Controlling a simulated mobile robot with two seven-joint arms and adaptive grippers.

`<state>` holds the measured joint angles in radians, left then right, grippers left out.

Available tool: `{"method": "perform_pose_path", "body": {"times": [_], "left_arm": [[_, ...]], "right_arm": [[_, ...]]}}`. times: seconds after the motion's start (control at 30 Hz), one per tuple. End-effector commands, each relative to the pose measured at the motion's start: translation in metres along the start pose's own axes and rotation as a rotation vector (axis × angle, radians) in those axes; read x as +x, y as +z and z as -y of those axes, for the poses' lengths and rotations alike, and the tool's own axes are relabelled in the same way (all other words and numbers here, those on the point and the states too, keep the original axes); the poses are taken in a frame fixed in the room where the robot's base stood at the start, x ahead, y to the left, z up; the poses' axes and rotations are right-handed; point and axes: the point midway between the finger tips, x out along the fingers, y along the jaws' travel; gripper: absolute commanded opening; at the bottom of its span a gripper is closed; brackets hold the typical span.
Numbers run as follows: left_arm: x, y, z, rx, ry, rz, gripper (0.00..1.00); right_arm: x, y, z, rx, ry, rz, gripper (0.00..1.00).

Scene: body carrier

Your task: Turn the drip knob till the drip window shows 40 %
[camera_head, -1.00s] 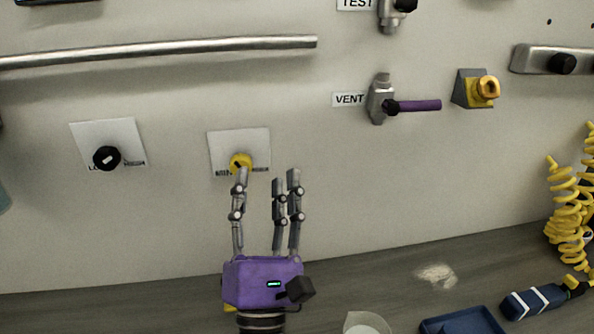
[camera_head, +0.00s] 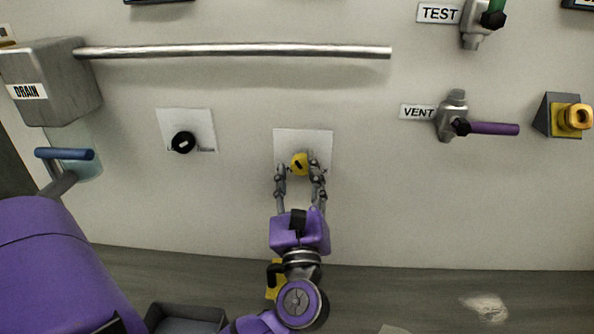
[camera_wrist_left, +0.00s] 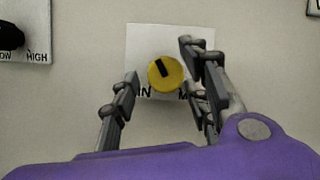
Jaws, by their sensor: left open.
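A yellow knob (camera_head: 299,163) with a black pointer mark sits on a white plate (camera_head: 303,138) on the wall. It also shows in the left wrist view (camera_wrist_left: 166,73), its mark tilted to the upper left. Letters reading "IN" and "M" show below it, partly covered. My left gripper (camera_head: 298,172) is open, with fingers on both sides of the yellow knob. In the left wrist view a gap shows between the left finger and the knob; whether the right fingers touch it I cannot tell. No drip window can be made out. My right gripper is not in view.
A black knob (camera_head: 183,142) on another plate is to the left. A DRAIN box (camera_head: 50,80) with a blue handle (camera_head: 64,154) is farther left. A metal rail (camera_head: 235,51) runs above. The VENT valve (camera_head: 452,115) is right; an open-topped grey bin (camera_head: 187,320) is below.

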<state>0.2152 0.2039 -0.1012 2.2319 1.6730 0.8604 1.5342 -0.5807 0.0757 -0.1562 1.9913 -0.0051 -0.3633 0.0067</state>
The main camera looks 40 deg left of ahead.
Motion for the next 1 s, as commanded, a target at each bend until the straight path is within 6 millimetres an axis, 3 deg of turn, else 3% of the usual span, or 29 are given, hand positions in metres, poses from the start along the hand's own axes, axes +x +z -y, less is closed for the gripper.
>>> {"method": "perform_pose_path", "body": {"times": [0.23,0.53,0.73,0.97,1.0], "left_arm": [[0.001,-0.001,0.0,0.001,-0.001,-0.001,0.41],[0.0,-0.001,-0.001,0.002,0.001,0.0,0.03],[0.001,0.001,-0.002,0.057,-0.019,0.001,0.03],[0.001,0.0,-0.003,0.064,-0.02,0.002,0.03],[0.001,0.0,-0.003,0.064,-0.02,0.002,0.33]], "right_arm": [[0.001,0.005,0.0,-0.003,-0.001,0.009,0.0],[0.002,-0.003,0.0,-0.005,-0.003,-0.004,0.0],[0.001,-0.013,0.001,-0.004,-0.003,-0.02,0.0],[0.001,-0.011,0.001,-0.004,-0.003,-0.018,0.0],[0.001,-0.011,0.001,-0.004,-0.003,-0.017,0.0]]}}
